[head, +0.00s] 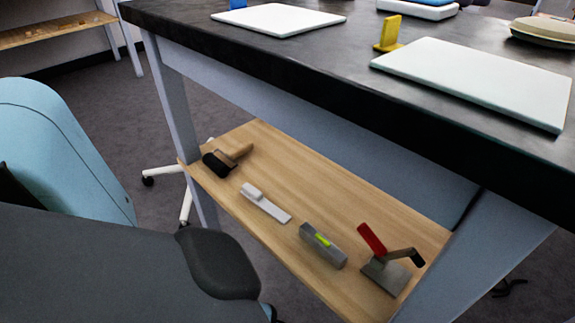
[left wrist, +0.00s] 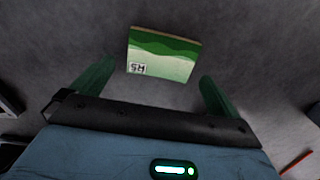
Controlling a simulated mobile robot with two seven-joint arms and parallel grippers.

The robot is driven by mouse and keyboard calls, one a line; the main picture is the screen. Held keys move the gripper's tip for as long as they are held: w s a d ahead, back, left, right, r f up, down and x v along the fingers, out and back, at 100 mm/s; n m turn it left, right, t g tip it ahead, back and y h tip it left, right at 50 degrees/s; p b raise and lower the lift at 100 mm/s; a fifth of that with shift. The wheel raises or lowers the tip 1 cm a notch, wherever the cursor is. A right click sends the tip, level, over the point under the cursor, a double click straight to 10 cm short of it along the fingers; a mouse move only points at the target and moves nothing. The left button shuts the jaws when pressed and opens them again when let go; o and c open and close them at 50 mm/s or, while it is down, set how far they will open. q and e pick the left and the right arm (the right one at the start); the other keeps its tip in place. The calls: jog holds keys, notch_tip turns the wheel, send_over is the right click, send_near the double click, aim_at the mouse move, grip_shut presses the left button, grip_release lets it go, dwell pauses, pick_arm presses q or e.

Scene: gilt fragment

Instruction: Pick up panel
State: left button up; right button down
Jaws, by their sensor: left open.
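In the left wrist view, a small rectangular panel (left wrist: 163,52) shows a wavy green pattern, a pale lower part and a white label with dark letters that look upside down. A thin brownish edge runs along its top. My left gripper (left wrist: 156,72) is open, with its two green fingers apart on either side of the panel's near edge. The panel appears just beyond the fingertips, with no visible contact. The green panel and both grippers are out of the head view.
A dark-topped table (head: 300,75) holds white boards (head: 480,80) and a yellow stand (head: 388,35). Its wooden lower shelf (head: 300,185) carries a brush (head: 227,158), a grey block (head: 323,245) and a red-handled tool (head: 385,258).

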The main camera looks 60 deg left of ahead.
pick_arm(q)
notch_tip(320, 180, down, 3)
jog(key=shift+d+r+b, duration=0.1)
jog(key=shift+b, duration=0.6)
jog(key=shift+c, duration=0.8)
jog(key=c, duration=0.9)
jog(key=shift+r, duration=0.2)
